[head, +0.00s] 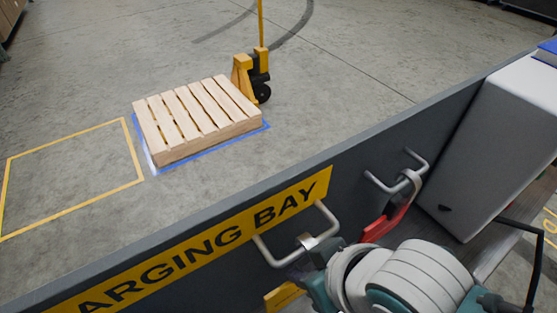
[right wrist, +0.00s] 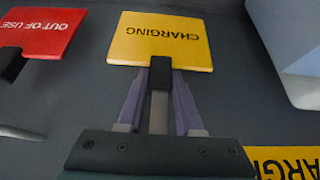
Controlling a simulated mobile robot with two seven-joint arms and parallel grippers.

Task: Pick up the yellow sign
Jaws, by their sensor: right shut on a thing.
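The yellow sign (right wrist: 160,40) reads CHARGING, upside down in the right wrist view, and has a black strap (right wrist: 159,76) at its edge. My right gripper (right wrist: 159,82) has its two fingers close together on either side of this strap, shut on it. In the head view only a small yellow corner of the sign (head: 284,296) shows below a metal handle (head: 296,236); my right arm hides the rest. A grey band is around this handle; I cannot tell whether it still bears the sign. My left gripper is not in view.
A red OUT OF USE sign (right wrist: 38,31) hangs from a second handle (head: 388,188). Both handles are on a dark panel (head: 395,128) with a CHARGING BAY label (head: 215,240). A grey box (head: 490,150) stands at right. Beyond are a wooden pallet (head: 195,120) and a yellow pallet jack (head: 243,75).

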